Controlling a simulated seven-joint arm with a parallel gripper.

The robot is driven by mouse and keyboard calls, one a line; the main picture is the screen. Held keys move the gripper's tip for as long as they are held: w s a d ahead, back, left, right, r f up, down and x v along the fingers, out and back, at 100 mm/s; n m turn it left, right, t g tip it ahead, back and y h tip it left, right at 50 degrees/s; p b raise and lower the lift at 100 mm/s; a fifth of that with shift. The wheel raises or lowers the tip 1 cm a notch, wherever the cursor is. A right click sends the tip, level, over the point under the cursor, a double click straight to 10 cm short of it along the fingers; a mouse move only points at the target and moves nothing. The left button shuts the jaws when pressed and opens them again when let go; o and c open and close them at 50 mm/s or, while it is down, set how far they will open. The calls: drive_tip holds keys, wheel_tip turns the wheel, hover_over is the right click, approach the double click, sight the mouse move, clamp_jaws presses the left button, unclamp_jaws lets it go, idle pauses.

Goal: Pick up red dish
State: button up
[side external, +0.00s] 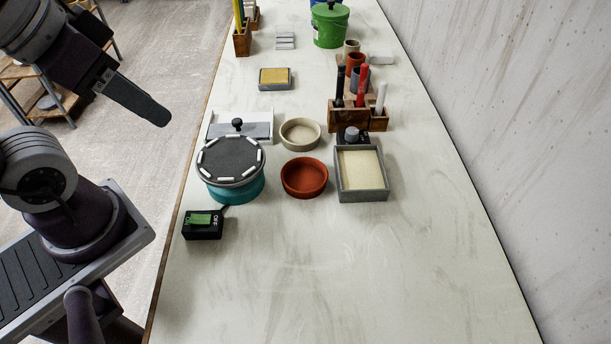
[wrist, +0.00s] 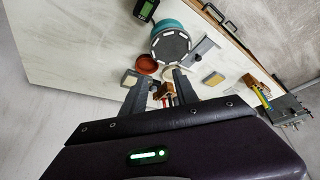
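The red dish (side external: 304,177) is a shallow round terracotta-red bowl. It stands upright and looks empty on the pale worktop, between the teal turntable and the grey tray. It also shows in the wrist view (wrist: 147,63), just beyond my fingertips in the picture. My gripper (side external: 158,117) is in the air at the upper left of the side view, well away from the dish. In the wrist view its two fingers (wrist: 157,80) are spread apart with nothing held between them.
The teal turntable (side external: 232,187) stands left of the dish, a beige bowl (side external: 300,134) behind it, and a grey tray (side external: 362,190) right. A wooden tool holder (side external: 374,119) stands behind the tray. A black control box (side external: 202,225) sits front left. The worktop's front (side external: 330,285) is clear.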

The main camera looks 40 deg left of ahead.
drive_tip(key=m+t+y, duration=0.1)
drive_tip(key=m+y, duration=0.9)
drive_tip(key=m, duration=1.4)
approach(284, 177)
drive_tip(key=shift+w+a, duration=0.25)
drive_tip(key=shift+a, duration=0.25)
drive_tip(key=shift+w+f+m, duration=0.1)
drive_tip(key=shift+f+m, duration=0.3)
drive_tip(key=x, duration=0.6)
drive_tip(key=shift+w+a+f, duration=0.15)
drive_tip(key=shift+a+f, duration=0.05)
drive_tip(key=shift+a, duration=0.05)
clamp_jaws()
